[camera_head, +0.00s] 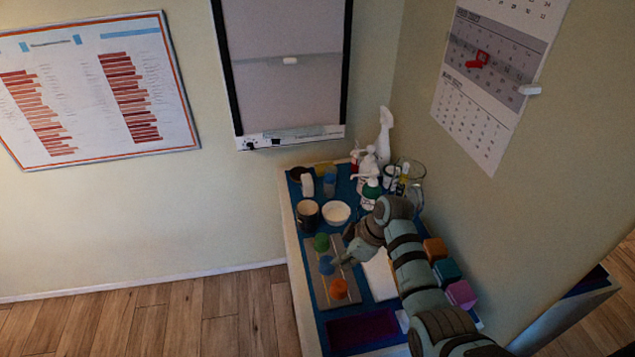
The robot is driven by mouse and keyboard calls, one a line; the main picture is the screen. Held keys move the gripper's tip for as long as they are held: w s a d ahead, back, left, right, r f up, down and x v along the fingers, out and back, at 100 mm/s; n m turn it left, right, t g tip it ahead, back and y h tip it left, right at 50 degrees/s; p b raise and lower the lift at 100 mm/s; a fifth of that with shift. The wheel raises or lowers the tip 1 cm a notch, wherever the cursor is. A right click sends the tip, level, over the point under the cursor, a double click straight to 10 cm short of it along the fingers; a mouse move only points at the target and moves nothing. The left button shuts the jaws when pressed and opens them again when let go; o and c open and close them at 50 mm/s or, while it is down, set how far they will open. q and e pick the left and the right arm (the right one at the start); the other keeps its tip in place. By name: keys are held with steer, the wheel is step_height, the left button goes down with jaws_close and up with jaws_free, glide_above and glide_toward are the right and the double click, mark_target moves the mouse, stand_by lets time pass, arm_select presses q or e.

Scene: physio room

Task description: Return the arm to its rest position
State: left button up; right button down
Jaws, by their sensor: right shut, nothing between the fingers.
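My right arm comes in from the bottom right and reaches over the table (294,258). My right gripper (340,262) is at its end, low above a grey-brown board (321,289). It is shut and holds nothing that I can see. On the board stand a green piece (321,242), a blue piece (326,265) and an orange piece (339,289). The gripper tips look close to the blue piece; I cannot tell if they touch. My left gripper is not in view.
Orange (435,249), teal (447,271) and purple (461,294) blocks line the right side. A purple mat (361,331) lies in front. Walls close off the back and right.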

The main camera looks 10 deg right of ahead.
steer(key=shift+s, duration=0.1)
steer(key=s+d+f+m+h, duration=0.1)
steer(key=s+d+f+m, duration=0.2)
steer(key=s, duration=0.3)
steer(key=s+d+f+m+h, duration=0.1)
steer(key=s+d+f+m, duration=0.15)
steer(key=s, duration=0.45)
steer(key=s+d+r+m+t+h, duration=0.1)
steer(key=s+d+r+m+h, duration=0.15)
steer(key=s, duration=0.65)
steer(key=s+d+r+m+t+h, duration=0.1)
steer(key=s+d+r+m, duration=0.2)
steer(key=s, duration=0.5)
step_height(320, 180, down, 26)
steer(key=s+d+m+g+b, duration=0.1)
steer(key=s+d+g+b, duration=0.1)
steer(key=s+b, duration=0.1)
steer(key=s+f+b, duration=0.2)
steer(key=s+f, duration=1)
steer(key=shift+s+d+f+g+b, duration=0.15)
steer(key=shift+s+f+g+b, duration=0.15)
steer(key=shift+s+g, duration=0.1)
